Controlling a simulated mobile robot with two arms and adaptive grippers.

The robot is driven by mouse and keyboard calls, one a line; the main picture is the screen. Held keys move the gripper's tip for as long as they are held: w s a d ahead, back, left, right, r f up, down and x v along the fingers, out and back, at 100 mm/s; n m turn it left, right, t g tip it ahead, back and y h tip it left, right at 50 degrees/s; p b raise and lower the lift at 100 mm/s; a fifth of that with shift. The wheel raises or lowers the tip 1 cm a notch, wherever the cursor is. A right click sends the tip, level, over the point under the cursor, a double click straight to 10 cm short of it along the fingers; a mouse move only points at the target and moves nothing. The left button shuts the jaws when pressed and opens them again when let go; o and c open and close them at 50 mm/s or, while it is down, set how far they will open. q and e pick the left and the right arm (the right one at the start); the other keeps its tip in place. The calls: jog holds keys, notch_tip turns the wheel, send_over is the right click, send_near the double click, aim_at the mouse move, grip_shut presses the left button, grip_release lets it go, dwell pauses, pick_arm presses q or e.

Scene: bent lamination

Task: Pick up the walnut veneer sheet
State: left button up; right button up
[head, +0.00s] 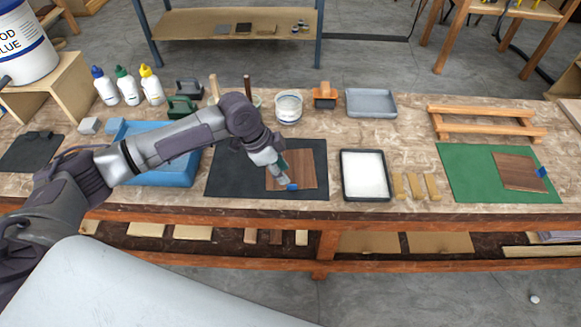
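One walnut-brown sheet (307,165) lies on a black mat (228,178) near the middle of the bench. A blue tab (292,187) shows at its front edge. A second walnut-brown sheet (518,172) lies on a green mat (465,172) at the right, with a blue tab (541,171) at its right edge. My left gripper (284,178) points down over the sheet on the black mat, close to the blue tab. It covers part of that sheet. The view is too small to tell whether the fingers are open, shut or touching. My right gripper is out of view.
A white-filled black tray (365,187) and several wooden strips (415,187) lie right of the black mat. A blue tray (172,174) sits under my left arm. Glue bottles (127,88), a jar (289,108), a grey tray (371,103) and a wooden rack (484,121) stand behind.

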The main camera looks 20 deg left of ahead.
aim_at(292, 185)
pick_arm(q)
jog(key=shift+p+x, duration=0.75)
jog(key=shift+x, duration=2.25)
jog(key=shift+s, duration=0.15)
grip_shut()
